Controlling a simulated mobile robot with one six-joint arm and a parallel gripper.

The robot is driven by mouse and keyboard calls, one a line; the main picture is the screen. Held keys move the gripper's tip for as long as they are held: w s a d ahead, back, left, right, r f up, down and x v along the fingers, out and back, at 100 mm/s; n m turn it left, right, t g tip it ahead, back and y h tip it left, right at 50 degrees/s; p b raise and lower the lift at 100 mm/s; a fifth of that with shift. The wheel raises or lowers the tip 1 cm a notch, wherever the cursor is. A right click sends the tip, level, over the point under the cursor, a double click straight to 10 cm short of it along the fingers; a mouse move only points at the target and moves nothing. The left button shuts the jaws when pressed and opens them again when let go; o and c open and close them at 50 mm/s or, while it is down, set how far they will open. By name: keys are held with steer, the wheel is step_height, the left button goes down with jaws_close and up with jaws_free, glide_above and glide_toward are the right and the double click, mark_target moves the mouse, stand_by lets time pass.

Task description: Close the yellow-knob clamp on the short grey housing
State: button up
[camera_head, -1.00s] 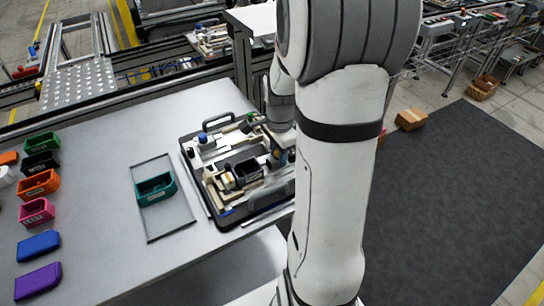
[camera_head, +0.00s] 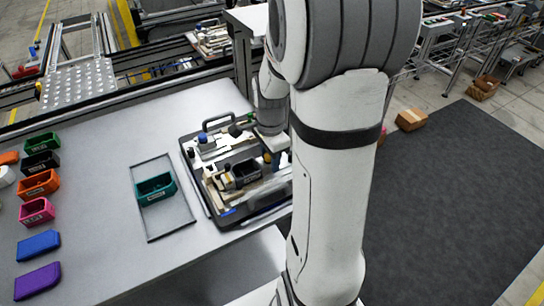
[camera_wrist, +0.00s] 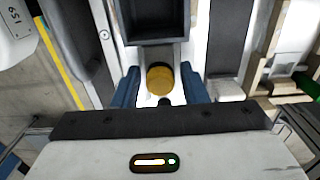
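The yellow knob (camera_wrist: 160,80) of the clamp shows in the wrist view, beside the near end of a dark grey open box (camera_wrist: 152,28) that appears to be the housing. My gripper (camera_wrist: 159,71) has its two blue fingers apart, one on each side of the knob, with a gap visible on both sides. In the head view the dark box (camera_head: 247,173) sits on the black-rimmed fixture pallet (camera_head: 228,219), and a small yellow spot (camera_head: 267,157) shows near my gripper. My fingers are hidden there. How far the clamp is closed cannot be told.
A teal bin (camera_head: 156,188) stands on a grey tray (camera_head: 172,226) left of the pallet. Several coloured bins, including a pink one (camera_head: 37,211), line the table's left side. Other fixture parts, including a dark block (camera_wrist: 229,45), stand close to my gripper.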

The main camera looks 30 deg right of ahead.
stand_by(0.6)
steer(key=shift+r+p, duration=3.1)
steer(key=shift+r, duration=0.95)
steer(key=shift+a+r, duration=0.2)
steer(key=s+a+r+n+t, duration=0.1)
steer(key=s+a+r+n, duration=0.2)
steer(key=s+n, duration=0.1)
steer(key=s+a+r+n+t, duration=0.1)
steer(key=s+a+r+n, duration=0.2)
steer(key=n, duration=0.4)
steer(key=s+a+r+n+t, duration=0.1)
steer(key=s+a+r+n, duration=0.2)
steer(key=s+a+n, duration=0.1)
steer(key=shift+s+r+n, duration=0.3)
steer(key=shift+s+n, duration=0.35)
steer(key=shift+n, duration=0.55)
